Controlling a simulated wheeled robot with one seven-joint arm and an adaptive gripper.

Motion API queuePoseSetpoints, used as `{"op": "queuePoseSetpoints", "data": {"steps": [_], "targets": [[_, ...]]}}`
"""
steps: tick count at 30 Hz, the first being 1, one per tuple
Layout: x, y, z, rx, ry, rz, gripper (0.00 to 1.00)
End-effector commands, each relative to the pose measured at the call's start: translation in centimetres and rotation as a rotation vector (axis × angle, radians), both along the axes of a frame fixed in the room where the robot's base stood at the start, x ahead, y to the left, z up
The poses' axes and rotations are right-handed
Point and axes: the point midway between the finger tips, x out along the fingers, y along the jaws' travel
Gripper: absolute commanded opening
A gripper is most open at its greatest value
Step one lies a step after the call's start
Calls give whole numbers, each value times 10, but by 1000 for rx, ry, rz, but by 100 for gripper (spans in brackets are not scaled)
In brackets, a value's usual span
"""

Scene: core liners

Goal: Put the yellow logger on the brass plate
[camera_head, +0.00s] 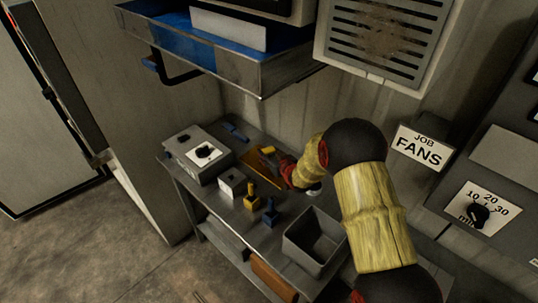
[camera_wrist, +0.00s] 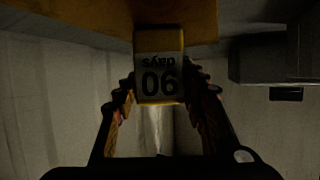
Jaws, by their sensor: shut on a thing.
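The yellow logger (camera_wrist: 160,70), with a white label reading "90 days", is between the fingers of my gripper (camera_wrist: 162,95) in the wrist view. My gripper is shut on its sides. In the head view the logger (camera_head: 267,150) shows as a small yellow piece at the tip of my gripper (camera_head: 277,160). The brass plate (camera_head: 256,166) lies flat on the bench beneath it, partly hidden by my gripper. The plate also fills the top of the wrist view (camera_wrist: 60,14). I cannot tell whether the logger touches the plate.
On the grey bench, left of the plate, stand a grey box with a dial (camera_head: 196,153) and a small grey block (camera_head: 231,182). An orange-yellow piece (camera_head: 251,201) and a blue piece (camera_head: 269,214) stand in front. An open grey bin (camera_head: 313,240) is nearer. A metal shelf (camera_head: 235,65) overhangs.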

Motion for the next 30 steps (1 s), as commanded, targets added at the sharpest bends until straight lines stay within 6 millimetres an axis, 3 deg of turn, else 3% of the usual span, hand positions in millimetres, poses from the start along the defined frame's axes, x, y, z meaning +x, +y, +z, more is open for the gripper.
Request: {"op": "queuePoseSetpoints", "data": {"steps": [3, 4, 13, 25, 30], "targets": [[0, 0, -3, 0, 0, 0, 13], [0, 0, -3, 0, 1, 0, 42], [0, 0, -2, 0, 1, 0, 59], [-2, -1, 2, 0, 1, 0, 60], [-23, -10, 13, -1, 0, 0, 60]]}}
